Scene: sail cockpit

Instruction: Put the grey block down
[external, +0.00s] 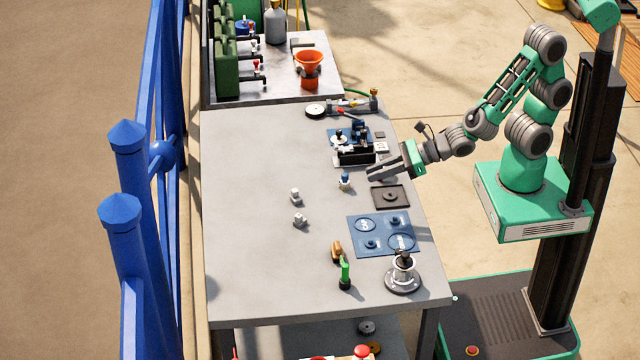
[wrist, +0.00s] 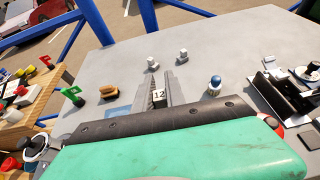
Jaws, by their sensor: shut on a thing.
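My gripper (external: 380,172) reaches in from the right, low over the right side of the grey table (external: 250,250). The block sits between the fingers near the palm. In the external view I cannot make the block out, and its height above the table is unclear. A dark square plate (external: 391,196) with a round centre lies just below and in front of the gripper.
Two small pale grey fittings (external: 295,196) (external: 300,220) stand mid-table. A blue-topped piece (external: 345,181) stands close left of the gripper. A black holder (external: 355,153) is behind. A blue mat (external: 383,234), green piece (external: 345,273) and metal stand (external: 403,272) are nearer. The left tabletop is clear.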

